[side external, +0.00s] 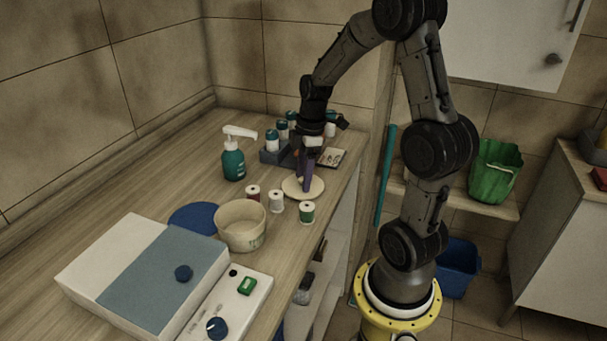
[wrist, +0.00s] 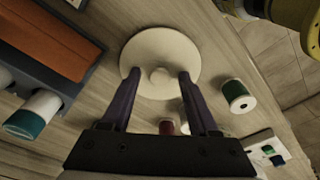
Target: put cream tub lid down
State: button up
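The cream tub lid (side external: 290,189) is a round pale disc that appears to lie flat on the wooden counter near its front edge. In the wrist view the lid (wrist: 160,45) shows a small round knob (wrist: 159,76) at its middle. My gripper (wrist: 158,74) has its two purple fingers apart, one on each side of the knob, with visible gaps between. In the side view my gripper (side external: 307,186) points down over the lid. The cream tub (side external: 241,238) stands open to the left of the lid.
Red (side external: 253,192), white (side external: 276,202) and green (side external: 307,212) spools stand close to the lid. A teal pump bottle (side external: 234,165) and a rack (side external: 272,157) of capped bottles are behind. A blue disc (side external: 188,219) and a large box (side external: 150,275) lie left.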

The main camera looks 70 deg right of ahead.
notch_tip(320, 180, up, 12)
jog(key=s, duration=0.1)
jog(key=s+a+m+t, duration=0.2)
jog(key=s+a, duration=0.3)
jog(key=a, duration=0.4)
jog(key=s+a+m+t, duration=0.2)
jog(key=s+a+m, duration=0.3)
jog(key=a, duration=0.4)
jog(key=shift+r+m+h, duration=0.3)
jog(key=shift+r+h, duration=0.05)
jog(key=shift+h, duration=0.05)
